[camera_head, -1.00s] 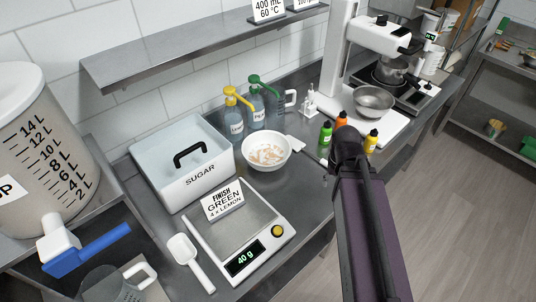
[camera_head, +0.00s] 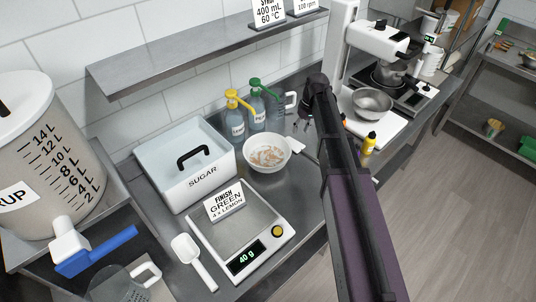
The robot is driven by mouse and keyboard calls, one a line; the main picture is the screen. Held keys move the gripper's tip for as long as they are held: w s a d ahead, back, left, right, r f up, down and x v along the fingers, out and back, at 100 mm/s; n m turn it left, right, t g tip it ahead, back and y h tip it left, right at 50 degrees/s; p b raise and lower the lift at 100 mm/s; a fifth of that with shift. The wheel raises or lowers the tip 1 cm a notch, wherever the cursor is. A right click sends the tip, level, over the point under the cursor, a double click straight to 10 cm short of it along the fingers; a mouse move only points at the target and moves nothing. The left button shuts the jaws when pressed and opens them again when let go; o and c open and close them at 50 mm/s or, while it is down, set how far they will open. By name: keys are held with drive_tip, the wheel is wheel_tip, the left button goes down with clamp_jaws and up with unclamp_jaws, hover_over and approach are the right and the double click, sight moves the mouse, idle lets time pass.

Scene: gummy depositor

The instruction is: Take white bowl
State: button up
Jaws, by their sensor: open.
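The white bowl (camera_head: 267,154) stands upright on the steel counter in the middle of the view, with pale brownish pieces inside. It is to the right of the sugar bin and behind the scale. My arm reaches in from the lower right to a dark joint that shows above and to the right of the bowl. Nothing of mine is seen touching the bowl.
The white sugar bin (camera_head: 185,165) is left of the bowl. A scale (camera_head: 240,232) reading 40 g carries a sign. Two pump bottles (camera_head: 235,122) stand behind the bowl. A shelf (camera_head: 205,52) overhangs the back.

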drive_tip(key=shift+n+y, duration=0.3)
drive_tip(key=shift+n, duration=0.1)
drive_tip(key=w, duration=0.1)
drive_tip(key=w+a, duration=0.2)
drive_tip(key=shift+w+r, duration=0.4)
drive_tip(key=b, duration=0.8)
hover_over(283, 149)
drive_tip(key=w+d, duration=0.1)
drive_tip(key=d, duration=0.1)
wheel_tip(283, 149, down, 8)
drive_tip(key=shift+f, duration=0.15)
drive_tip(key=shift+b+x, duration=2.45)
drive_tip(key=shift+x, duration=0.15)
drive_tip(key=shift+s+a, duration=0.1)
drive_tip(key=shift+a, duration=0.05)
clamp_jaws()
